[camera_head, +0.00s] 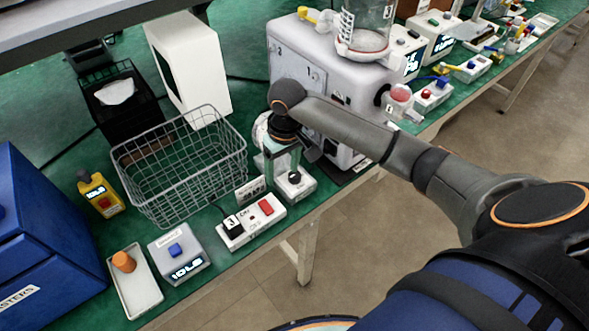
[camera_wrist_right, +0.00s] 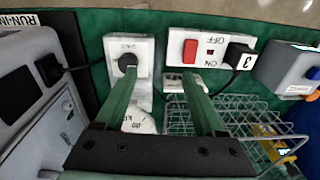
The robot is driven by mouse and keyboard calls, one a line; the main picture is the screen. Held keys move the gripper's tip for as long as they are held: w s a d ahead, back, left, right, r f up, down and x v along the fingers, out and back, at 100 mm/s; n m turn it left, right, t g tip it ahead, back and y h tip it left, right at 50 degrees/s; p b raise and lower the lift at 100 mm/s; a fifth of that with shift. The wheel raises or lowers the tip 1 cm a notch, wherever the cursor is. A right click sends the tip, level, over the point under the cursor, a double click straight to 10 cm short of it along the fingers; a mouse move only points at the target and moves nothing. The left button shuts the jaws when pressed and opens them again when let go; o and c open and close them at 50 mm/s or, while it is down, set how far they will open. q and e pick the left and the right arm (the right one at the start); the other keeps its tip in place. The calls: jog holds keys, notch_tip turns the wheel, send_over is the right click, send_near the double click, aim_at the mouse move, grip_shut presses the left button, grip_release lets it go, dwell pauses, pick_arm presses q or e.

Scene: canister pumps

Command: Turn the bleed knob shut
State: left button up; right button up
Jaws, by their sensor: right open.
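A black round knob (camera_head: 294,178) sits on a small white block (camera_head: 300,190) at the table's front edge, by the large white machine. I cannot read its label, so I cannot tell if it is the bleed knob. It also shows in the right wrist view (camera_wrist_right: 127,62), just beyond the tip of the left-hand finger. My right gripper (camera_head: 283,177) is open with green fingers pointing down over this spot. The right wrist view shows the open fingers (camera_wrist_right: 158,78) with nothing held between them. I cannot tell whether a finger touches the block. My left gripper is out of view.
A power strip (camera_head: 252,221) with a red switch and black plug lies left of the block. A wire basket (camera_head: 180,172) stands behind it. The large white machine (camera_head: 300,62) with a glass canister (camera_head: 367,28) stands behind my right gripper. Open floor lies in front.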

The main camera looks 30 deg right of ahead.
jog(key=m, duration=0.2)
send_near(295, 175)
jog(key=shift+g+h, duration=0.3)
jog(key=f, duration=0.9)
jog(key=shift+w+a, duration=0.25)
jog(key=shift+r, duration=0.1)
grip_shut()
